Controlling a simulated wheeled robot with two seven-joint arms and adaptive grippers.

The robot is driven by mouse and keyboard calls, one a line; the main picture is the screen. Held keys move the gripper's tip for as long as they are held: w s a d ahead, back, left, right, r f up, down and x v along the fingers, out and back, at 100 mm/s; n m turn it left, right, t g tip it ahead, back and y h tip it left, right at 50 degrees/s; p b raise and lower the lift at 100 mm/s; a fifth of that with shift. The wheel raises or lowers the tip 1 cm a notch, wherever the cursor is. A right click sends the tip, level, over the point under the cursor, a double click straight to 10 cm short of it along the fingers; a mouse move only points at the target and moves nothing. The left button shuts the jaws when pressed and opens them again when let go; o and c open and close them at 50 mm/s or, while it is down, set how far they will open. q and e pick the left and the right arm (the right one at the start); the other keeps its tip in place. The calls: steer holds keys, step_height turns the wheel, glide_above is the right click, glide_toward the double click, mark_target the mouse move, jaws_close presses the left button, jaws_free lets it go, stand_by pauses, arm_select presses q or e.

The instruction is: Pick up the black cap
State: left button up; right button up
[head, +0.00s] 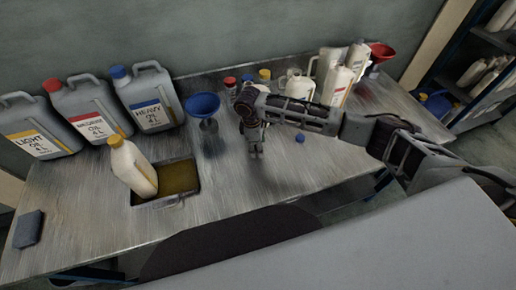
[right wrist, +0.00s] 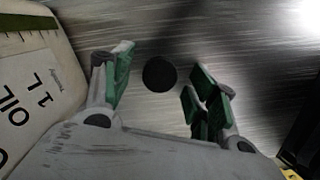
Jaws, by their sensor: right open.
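The black cap (right wrist: 160,73) is a dark round disc on the metal table, seen from above in the right wrist view. My right gripper (right wrist: 157,66) is open, with green-padded fingers on either side of the cap and a gap on both sides. I cannot tell its exact height above the table. In the head view the right gripper (head: 255,152) points down over the middle of the table, and I cannot make out the black cap there. My left gripper is not in view.
A white bottle (right wrist: 30,90) is close on the left in the right wrist view. In the head view are a blue funnel (head: 203,104), a white bottle (head: 133,168) in a recessed oil tray (head: 166,202), several oil cans (head: 148,97) and a small blue cap (head: 287,135).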

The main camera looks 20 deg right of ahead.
steer(key=c, duration=0.8)
steer(key=shift+o, duration=0.2)
steer(key=shift+r, duration=0.2)
step_height(320, 180, up, 10)
steer(key=shift+f, duration=0.2)
steer(key=shift+r, duration=0.15)
stand_by(0.5)
